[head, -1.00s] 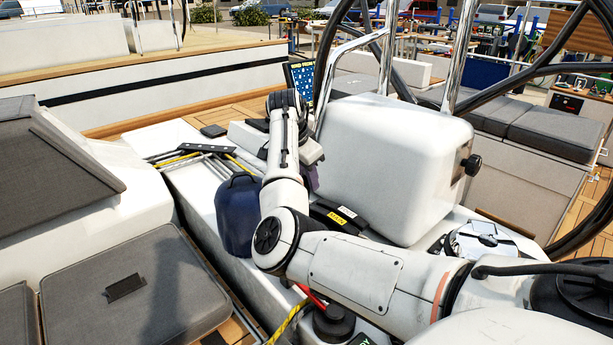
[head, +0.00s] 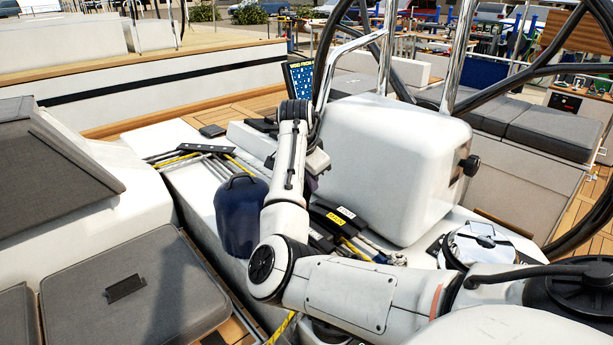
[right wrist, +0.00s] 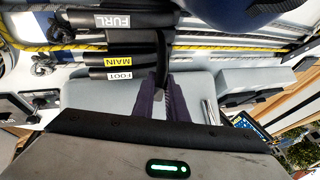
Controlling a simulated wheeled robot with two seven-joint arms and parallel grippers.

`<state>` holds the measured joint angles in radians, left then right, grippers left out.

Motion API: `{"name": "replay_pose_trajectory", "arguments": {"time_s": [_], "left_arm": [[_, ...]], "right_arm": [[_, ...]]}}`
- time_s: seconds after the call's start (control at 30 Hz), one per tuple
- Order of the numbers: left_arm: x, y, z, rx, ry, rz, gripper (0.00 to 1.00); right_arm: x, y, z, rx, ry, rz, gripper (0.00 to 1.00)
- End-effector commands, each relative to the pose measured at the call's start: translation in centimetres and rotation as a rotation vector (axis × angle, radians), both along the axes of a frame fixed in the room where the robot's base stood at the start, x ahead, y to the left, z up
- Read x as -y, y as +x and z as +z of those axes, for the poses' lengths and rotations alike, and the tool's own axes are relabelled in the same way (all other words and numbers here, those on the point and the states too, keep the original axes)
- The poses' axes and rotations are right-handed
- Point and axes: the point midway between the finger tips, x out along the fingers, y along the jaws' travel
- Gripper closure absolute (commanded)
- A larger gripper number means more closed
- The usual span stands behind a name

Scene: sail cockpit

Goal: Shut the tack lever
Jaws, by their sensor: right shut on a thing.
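In the right wrist view a bank of black levers shows. Its labels read FURL, MAIN (right wrist: 112,62) and FOOT (right wrist: 110,75); I read no TACK label. One black lever (right wrist: 164,42) without a readable label sticks out towards the camera. My right gripper (right wrist: 162,90) is shut on this lever's end, between its dark purple fingers. In the head view the right gripper (head: 311,184) is mostly hidden behind my own wrist. The black levers (head: 328,218) with white and yellow labels show just right of my arm. My left gripper is not in view.
A dark blue winch cover (head: 241,215) stands close left of my arm. A white pedestal box (head: 385,165) with steel rails stands close on the right. Yellow and grey ropes (head: 200,157) run behind the levers. A silver-topped winch (head: 480,245) is at right.

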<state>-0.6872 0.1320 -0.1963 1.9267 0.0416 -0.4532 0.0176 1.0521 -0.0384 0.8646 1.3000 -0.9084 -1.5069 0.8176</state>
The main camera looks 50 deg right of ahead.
Motion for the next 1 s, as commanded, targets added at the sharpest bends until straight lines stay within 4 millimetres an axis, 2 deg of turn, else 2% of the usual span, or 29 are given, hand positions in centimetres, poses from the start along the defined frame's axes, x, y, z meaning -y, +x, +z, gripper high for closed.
{"name": "replay_pose_trajectory", "arguments": {"time_s": [0.33,0.6,1.0], "left_arm": [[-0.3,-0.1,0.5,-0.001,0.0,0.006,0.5],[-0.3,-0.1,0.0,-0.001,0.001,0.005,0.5],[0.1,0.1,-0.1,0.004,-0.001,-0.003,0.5]], "right_arm": [[-0.4,-3.1,-1.0,0.21,-0.023,-0.003,1.0],[-0.6,-5.3,-2.3,0.386,-0.043,-0.003,1.0],[-0.8,-6.4,-3.1,0.504,-0.055,-0.001,1.0]]}}
